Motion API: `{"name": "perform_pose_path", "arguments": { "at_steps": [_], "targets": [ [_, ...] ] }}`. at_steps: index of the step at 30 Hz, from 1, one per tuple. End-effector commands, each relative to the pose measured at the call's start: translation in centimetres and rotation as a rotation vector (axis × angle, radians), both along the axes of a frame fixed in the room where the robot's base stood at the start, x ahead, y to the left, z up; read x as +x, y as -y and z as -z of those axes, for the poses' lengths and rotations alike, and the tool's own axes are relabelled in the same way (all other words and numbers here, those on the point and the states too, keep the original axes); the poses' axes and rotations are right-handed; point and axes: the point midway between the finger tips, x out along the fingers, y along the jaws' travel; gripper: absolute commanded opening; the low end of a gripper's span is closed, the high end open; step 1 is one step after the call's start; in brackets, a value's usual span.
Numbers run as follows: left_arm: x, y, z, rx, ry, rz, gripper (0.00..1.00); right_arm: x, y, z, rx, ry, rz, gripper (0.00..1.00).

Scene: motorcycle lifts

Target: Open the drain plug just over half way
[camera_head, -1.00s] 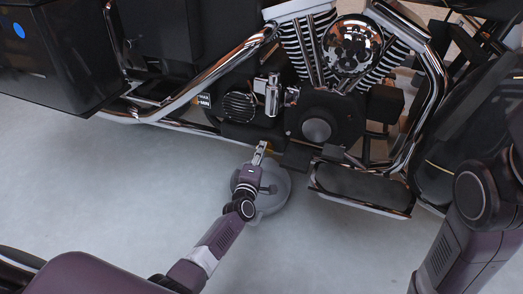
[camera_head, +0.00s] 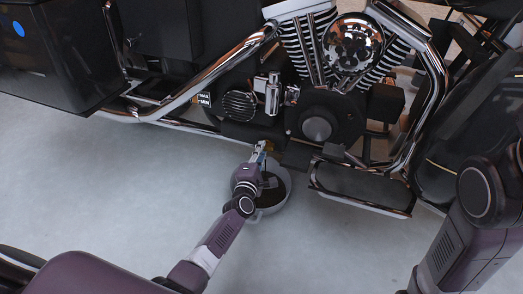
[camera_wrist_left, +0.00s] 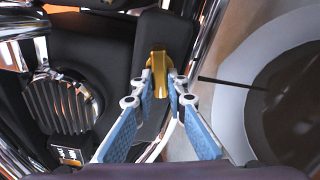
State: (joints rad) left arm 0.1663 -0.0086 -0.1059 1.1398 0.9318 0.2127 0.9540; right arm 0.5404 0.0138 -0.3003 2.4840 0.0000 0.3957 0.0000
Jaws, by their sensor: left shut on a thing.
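The drain plug (camera_wrist_left: 157,62) is a brass-coloured piece on the black underside of the engine. It also shows as a small gold spot in the head view (camera_head: 269,146). My left gripper (camera_wrist_left: 160,88) is shut on it, with a fingertip on each side. In the head view my left gripper (camera_head: 260,153) reaches up to the engine's lower edge. A thin dark stream (camera_wrist_left: 232,83) runs from near the plug towards a round grey drain pan (camera_head: 284,198). Dark liquid (camera_wrist_left: 295,105) lies in the pan. My right gripper is out of view.
The chrome exhaust pipe (camera_head: 213,75) and ribbed round cover (camera_head: 239,106) are close above the plug. A footboard (camera_head: 360,187) juts out to the right. The grey floor (camera_head: 110,190) at left is clear.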

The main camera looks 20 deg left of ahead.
Motion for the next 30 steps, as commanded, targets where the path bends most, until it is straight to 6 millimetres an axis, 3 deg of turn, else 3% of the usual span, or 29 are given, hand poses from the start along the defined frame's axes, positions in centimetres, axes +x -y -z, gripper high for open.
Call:
{"name": "perform_pose_path", "arguments": {
  "at_steps": [4, 5, 9, 20, 30],
  "targets": [
    [-0.12, 0.01, 0.2, 0.001, -0.003, 0.0, 0.0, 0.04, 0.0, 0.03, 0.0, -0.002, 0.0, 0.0],
    [-0.12, 0.01, 0.2, 0.001, -0.003, 0.0, 0.15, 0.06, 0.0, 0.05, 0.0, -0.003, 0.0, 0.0],
    [-0.08, 0.0, 0.16, 0.002, -0.002, 0.0, 0.3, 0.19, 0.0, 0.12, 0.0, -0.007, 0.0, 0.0],
    [-0.02, -0.01, 0.01, 0.032, 0.0, 0.004, 0.3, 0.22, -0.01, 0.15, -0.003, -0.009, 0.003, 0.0],
    [0.01, -0.05, -0.35, 0.449, 0.015, 0.047, 0.3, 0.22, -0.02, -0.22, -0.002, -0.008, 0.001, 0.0]
  ]
}}
